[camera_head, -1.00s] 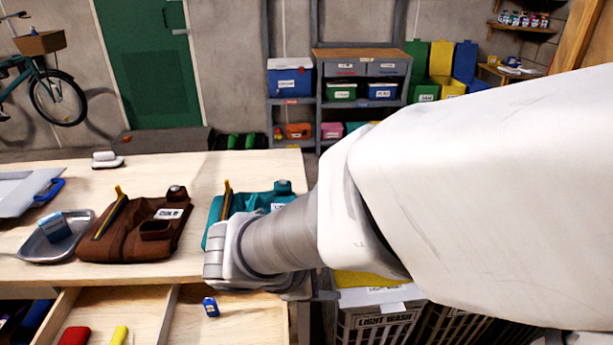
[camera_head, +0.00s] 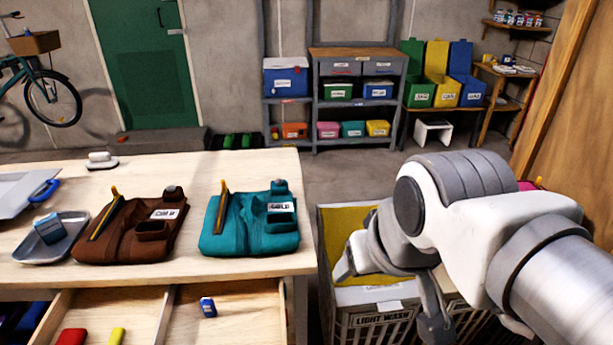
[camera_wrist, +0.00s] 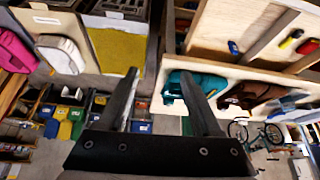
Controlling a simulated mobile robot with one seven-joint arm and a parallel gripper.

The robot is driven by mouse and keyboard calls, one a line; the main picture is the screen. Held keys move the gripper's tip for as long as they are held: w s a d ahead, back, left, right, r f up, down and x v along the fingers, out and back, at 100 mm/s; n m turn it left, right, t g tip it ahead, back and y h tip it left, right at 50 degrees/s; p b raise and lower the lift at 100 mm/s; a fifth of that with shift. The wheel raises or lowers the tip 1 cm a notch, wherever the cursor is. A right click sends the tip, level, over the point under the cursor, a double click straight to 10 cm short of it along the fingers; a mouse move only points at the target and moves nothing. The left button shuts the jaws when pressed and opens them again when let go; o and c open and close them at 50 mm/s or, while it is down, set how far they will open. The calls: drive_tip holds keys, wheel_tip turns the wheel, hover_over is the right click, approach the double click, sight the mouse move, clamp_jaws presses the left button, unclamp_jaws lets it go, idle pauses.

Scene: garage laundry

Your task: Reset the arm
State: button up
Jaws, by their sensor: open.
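My gripper (camera_wrist: 158,84) is open in the wrist view, with its two dark fingers spread and nothing held between them. The wrist picture is upside down, with the drawers and bins at its top. In the head view my arm comes in from the right and bends beside the table (camera_head: 215,158), over the bin labelled LIGHT WASH (camera_head: 375,328).
A teal pouch (camera_head: 240,232) and a brown pouch (camera_head: 125,228) lie on the table. Open drawers (camera_head: 240,318) hold small items, including a blue one (camera_head: 208,307). A wooden panel (camera_head: 575,120) stands at right. Floor behind the table (camera_head: 340,180) is clear.

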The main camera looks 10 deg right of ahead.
wheel_tip(320, 180, up, 10)
drive_tip(key=p, duration=0.9)
drive_tip(key=shift+p, duration=0.4)
drive_tip(key=shift+f, duration=0.2)
drive_tip(key=shift+c, duration=1.3)
drive_tip(key=shift+a, duration=0.15)
